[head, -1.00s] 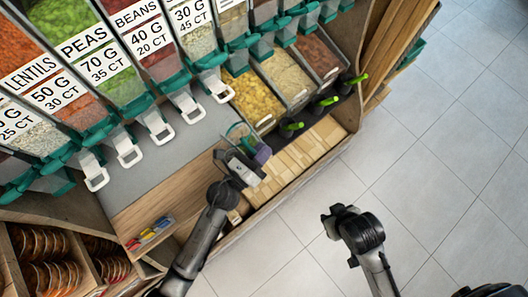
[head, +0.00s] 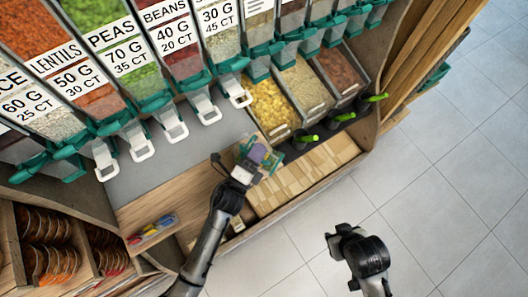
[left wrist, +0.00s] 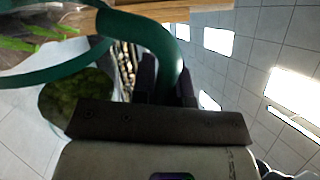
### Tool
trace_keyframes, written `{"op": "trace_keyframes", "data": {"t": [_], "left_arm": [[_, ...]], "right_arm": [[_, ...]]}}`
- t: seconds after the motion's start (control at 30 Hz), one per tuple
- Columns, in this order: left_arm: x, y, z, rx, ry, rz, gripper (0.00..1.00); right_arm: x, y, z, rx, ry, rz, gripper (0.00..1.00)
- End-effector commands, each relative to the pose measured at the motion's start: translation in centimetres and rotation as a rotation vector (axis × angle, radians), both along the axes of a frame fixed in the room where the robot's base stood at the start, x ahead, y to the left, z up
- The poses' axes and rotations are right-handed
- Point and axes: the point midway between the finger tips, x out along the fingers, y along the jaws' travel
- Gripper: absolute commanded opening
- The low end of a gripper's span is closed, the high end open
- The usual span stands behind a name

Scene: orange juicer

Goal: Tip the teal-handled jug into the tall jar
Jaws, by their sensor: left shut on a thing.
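My left gripper (head: 247,167) is shut on the jug's teal handle and holds the jug near the edge of the grey counter. The jug (head: 273,162) is small here and partly covered by the gripper; a purple patch shows beside it. In the left wrist view the curved teal handle (left wrist: 150,35) runs between the dark fingers (left wrist: 165,85). The clear jug body there has dark green stuff (left wrist: 75,98) seen through or behind it. My right gripper (head: 338,240) hangs over the floor, its fingers unclear. I cannot make out the tall jar.
Dispensers with white levers (head: 138,146) line the back above the grey counter (head: 180,160). Wooden blocks (head: 300,178) fill the shelf below. The tiled floor (head: 440,190) is clear at right.

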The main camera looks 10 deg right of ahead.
Motion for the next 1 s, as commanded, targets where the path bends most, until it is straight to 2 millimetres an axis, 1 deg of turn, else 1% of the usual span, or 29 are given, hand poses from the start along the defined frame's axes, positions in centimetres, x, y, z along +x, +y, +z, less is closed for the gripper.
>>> {"op": "trace_keyframes", "data": {"t": [0.2,0.27,0.5,0.8,1.0], "left_arm": [[0.8,1.0,-0.7,-0.097,0.079,0.001,0.0],[1.1,1.3,-0.2,-0.118,0.096,0.001,0.0],[2.0,2.4,0.3,-0.204,0.168,0.0,0.0],[2.8,3.4,0.7,-0.282,0.232,0.001,0.0],[3.1,3.7,0.8,-0.306,0.251,0.0,0.0]], "right_arm": [[0.0,-0.1,-0.3,-0.004,0.0,0.002,0.43],[0.0,-0.1,0.2,-0.006,0.001,0.003,0.43],[0.0,-0.3,1.2,-0.011,0.0,0.007,0.43],[0.0,-0.3,2.0,-0.009,0.0,0.005,0.43],[0.0,-0.1,2.2,-0.005,-0.001,0.003,0.43]]}}
